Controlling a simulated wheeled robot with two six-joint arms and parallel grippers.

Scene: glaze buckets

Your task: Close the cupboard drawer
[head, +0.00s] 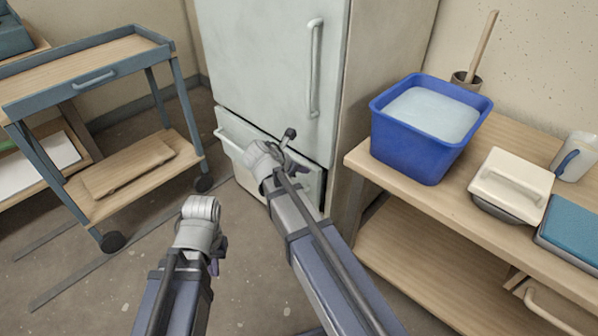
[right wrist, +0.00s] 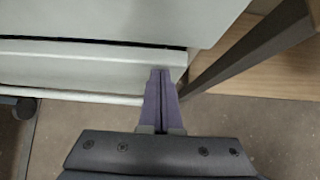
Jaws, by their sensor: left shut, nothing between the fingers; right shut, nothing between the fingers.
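The pale cupboard (head: 265,60) stands at the back, with its door above and its drawer (head: 232,150) at the bottom. The drawer's front sits a little forward of the door, with a dark gap above it. The drawer front (right wrist: 90,68) also shows in the right wrist view. My right gripper (right wrist: 160,72) is shut and empty, its tips over the right end of the drawer front; I cannot tell if they touch. In the head view my right wrist and arm cover part of the drawer. My left gripper (head: 214,266) is shut and empty, low over the floor, apart from the drawer.
A blue wheeled trolley (head: 90,75) stands left of the cupboard. A wooden workbench (head: 400,190) is close on the right, holding a blue bucket (head: 415,150), a white-lidded container (head: 510,185) and a blue sponge-like block (head: 575,230). Floor between trolley and cupboard is clear.

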